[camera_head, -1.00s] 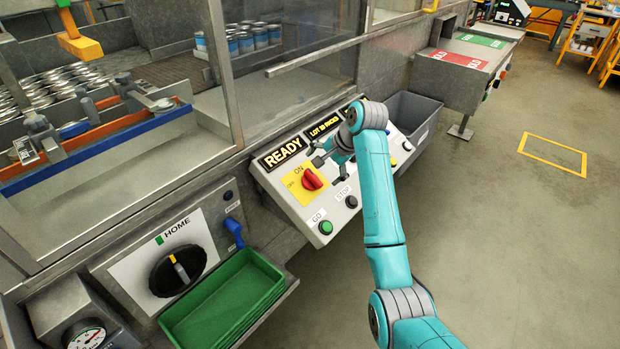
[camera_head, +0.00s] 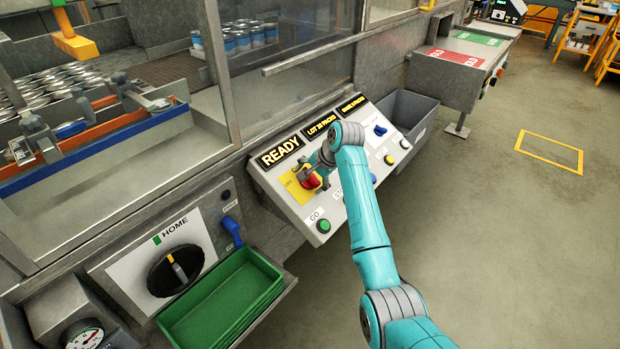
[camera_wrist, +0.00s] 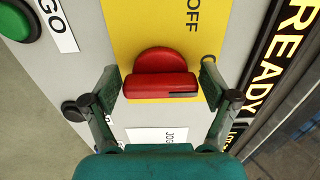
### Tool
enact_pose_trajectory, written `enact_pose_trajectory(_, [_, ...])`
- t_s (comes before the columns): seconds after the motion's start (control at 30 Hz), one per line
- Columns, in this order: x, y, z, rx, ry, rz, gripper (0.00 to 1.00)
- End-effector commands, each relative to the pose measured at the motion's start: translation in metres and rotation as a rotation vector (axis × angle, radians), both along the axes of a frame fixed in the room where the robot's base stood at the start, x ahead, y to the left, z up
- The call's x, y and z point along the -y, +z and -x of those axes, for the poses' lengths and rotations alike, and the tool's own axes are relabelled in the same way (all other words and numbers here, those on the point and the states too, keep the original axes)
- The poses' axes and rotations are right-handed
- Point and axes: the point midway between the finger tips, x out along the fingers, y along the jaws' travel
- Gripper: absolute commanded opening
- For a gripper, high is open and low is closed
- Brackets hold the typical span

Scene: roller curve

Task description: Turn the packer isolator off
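The packer isolator is a red rotary knob (camera_wrist: 160,76) on a yellow plate (camera_wrist: 145,25) with "OFF" printed on it in the wrist view. In the head view the red knob (camera_head: 311,182) is partly covered by my gripper (camera_head: 315,174). In the wrist view my gripper (camera_wrist: 162,88) is open, one finger on each side of the knob, with a visible gap on both sides. The knob's bar lies across the picture between the fingers. Whether the fingertips reach down to the plate I cannot tell.
The panel also has a green GO button (camera_head: 323,226), a blue switch (camera_head: 380,130) and a READY display (camera_head: 280,152). A grey bin (camera_head: 408,112) is to the right. A green tray (camera_head: 222,300) and a HOME dial (camera_head: 176,270) are at lower left.

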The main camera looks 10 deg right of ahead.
Motion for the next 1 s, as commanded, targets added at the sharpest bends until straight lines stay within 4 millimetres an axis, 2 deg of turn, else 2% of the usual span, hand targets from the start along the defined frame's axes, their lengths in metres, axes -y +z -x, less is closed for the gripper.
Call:
enact_pose_trajectory(0.03, [0.0001,0.0001,0.0000,0.000,0.000,0.000,0.62])
enact_pose_trajectory(0.1, [0.0001,0.0001,0.0000,0.000,0.000,0.000,0.45])
enact_pose_trajectory(0.13, [0.0001,0.0001,0.0000,0.000,0.000,0.000,0.40])
enact_pose_trajectory(0.57, [0.0004,-0.0004,0.0004,0.021,0.062,0.029,0.40])
enact_pose_trajectory(1.0, [0.0021,-0.0018,0.0016,0.126,0.373,0.175,0.40])
